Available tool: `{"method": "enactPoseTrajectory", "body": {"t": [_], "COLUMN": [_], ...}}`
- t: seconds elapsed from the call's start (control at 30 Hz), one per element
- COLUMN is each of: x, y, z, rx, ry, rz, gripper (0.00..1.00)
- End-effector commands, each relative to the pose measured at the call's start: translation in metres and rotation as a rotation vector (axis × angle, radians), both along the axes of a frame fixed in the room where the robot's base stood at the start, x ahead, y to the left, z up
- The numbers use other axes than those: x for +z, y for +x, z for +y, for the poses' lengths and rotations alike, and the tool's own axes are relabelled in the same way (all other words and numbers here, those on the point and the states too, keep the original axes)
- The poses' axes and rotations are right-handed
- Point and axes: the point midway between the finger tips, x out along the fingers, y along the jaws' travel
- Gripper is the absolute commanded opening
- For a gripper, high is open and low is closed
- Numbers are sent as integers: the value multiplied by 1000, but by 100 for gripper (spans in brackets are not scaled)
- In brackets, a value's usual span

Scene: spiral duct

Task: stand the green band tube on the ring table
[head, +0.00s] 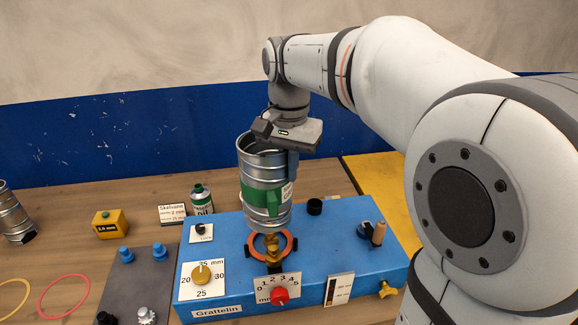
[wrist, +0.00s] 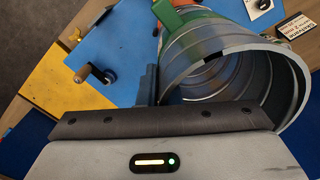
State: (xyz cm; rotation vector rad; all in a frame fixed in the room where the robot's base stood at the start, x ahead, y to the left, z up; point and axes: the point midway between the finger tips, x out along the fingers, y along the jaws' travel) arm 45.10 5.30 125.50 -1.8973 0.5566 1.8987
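The green band tube (head: 258,178) is a ribbed, open metal cylinder with a green band and a small white label. It hangs close to upright, its lower end just above and overlapping the back of the orange ring table (head: 291,243) on the blue machine. My gripper (head: 292,160) is at the tube's upper right side and appears shut on its wall; one finger shows outside the wall, the other is hidden. In the wrist view the tube's open rim (wrist: 292,75) faces the camera, beside the dark finger (wrist: 148,86). A brass part (head: 271,246) stands in the ring's middle.
The blue machine (head: 225,285) carries a yellow knob (head: 201,274), a red knob (head: 280,295) and a wooden-handled crank (head: 378,233). A green bottle (head: 201,199) stands behind it. Another metal tube (head: 14,215) is at far left. Bare wood lies around the yellow box (head: 109,223).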

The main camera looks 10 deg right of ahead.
Motion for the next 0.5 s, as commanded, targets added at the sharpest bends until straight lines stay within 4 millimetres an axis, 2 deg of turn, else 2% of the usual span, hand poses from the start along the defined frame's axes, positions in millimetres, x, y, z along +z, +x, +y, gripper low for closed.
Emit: {"method": "enactPoseTrajectory", "body": {"t": [0.5], "x": [-4], "y": [0], "z": [0], "rx": [0], "ry": [0], "rz": [-1], "gripper": [0]}}
